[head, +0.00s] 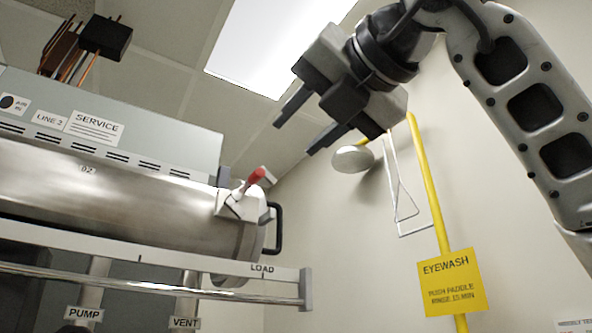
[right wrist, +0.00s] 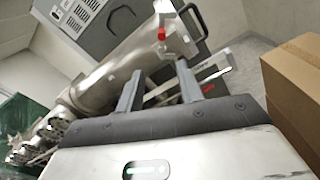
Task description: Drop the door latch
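The door latch (head: 247,186) is a lever with a red grip on the door end of the steel vacuum chamber (head: 120,195). In the head view its red end points up and to the right. A black door handle (head: 277,228) is beside it. My right gripper (head: 295,130) is above and to the right of the latch, apart from it, with its fingers spread and nothing between them. In the right wrist view the red latch end (right wrist: 161,34) lies beyond the open fingers (right wrist: 160,88). My left gripper is in neither view.
A rail marked LOAD (head: 262,269) runs below the chamber. A yellow eyewash pipe (head: 428,190) with a sign (head: 452,282) stands at the right. A cardboard box (right wrist: 294,95) is at the right in the wrist view. Free air lies between my right gripper and the latch.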

